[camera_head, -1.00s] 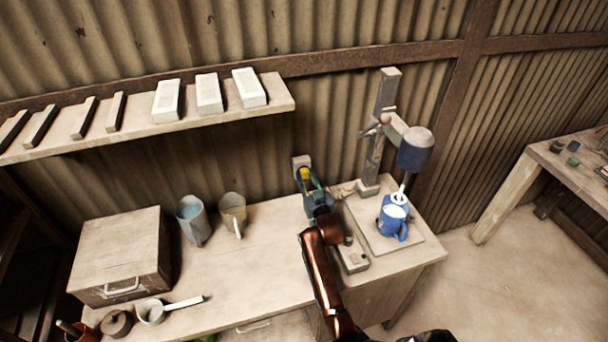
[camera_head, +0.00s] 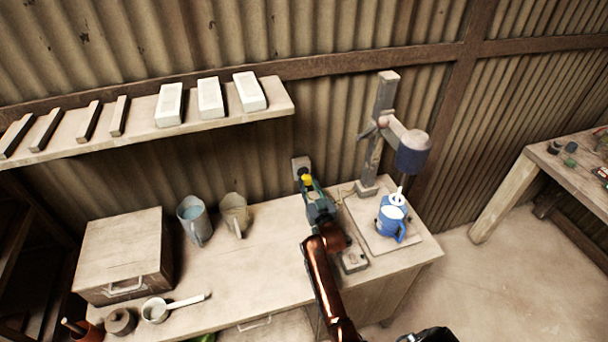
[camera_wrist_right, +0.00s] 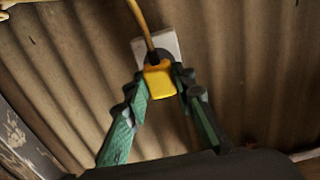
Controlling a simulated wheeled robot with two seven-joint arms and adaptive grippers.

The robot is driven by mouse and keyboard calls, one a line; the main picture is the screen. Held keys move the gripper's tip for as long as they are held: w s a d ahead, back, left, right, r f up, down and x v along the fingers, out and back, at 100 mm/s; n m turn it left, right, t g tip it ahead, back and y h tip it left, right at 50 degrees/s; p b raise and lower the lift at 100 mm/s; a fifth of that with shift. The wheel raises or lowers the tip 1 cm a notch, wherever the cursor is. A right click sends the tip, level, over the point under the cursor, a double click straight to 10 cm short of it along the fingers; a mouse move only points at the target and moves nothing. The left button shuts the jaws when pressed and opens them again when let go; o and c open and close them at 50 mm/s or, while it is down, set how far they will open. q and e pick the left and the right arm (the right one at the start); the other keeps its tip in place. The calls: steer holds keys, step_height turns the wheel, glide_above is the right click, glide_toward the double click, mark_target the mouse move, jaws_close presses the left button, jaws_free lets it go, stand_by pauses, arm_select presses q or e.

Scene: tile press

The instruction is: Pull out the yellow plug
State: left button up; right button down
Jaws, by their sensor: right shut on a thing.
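The yellow plug (camera_head: 307,179) is between the fingertips of my right gripper (camera_head: 311,186), just in front of the wall socket (camera_head: 300,162). In the right wrist view the green fingers of my right gripper (camera_wrist_right: 161,84) are shut on the sides of the yellow plug (camera_wrist_right: 159,82). The pale socket plate (camera_wrist_right: 168,43) is behind it, with its dark round face partly showing above the plug. The plug looks drawn off the socket, but its prongs are hidden. A yellow cord (camera_wrist_right: 141,18) runs up from the plug. My left gripper is out of view.
Two grey and tan jugs (camera_head: 235,212) and a wooden box (camera_head: 124,254) are on the workbench (camera_head: 255,262) to the left. A shelf (camera_head: 145,135) hangs above.

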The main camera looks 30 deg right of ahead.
steer(key=shift+p+v, duration=0.85)
steer(key=shift+v, duration=0.65)
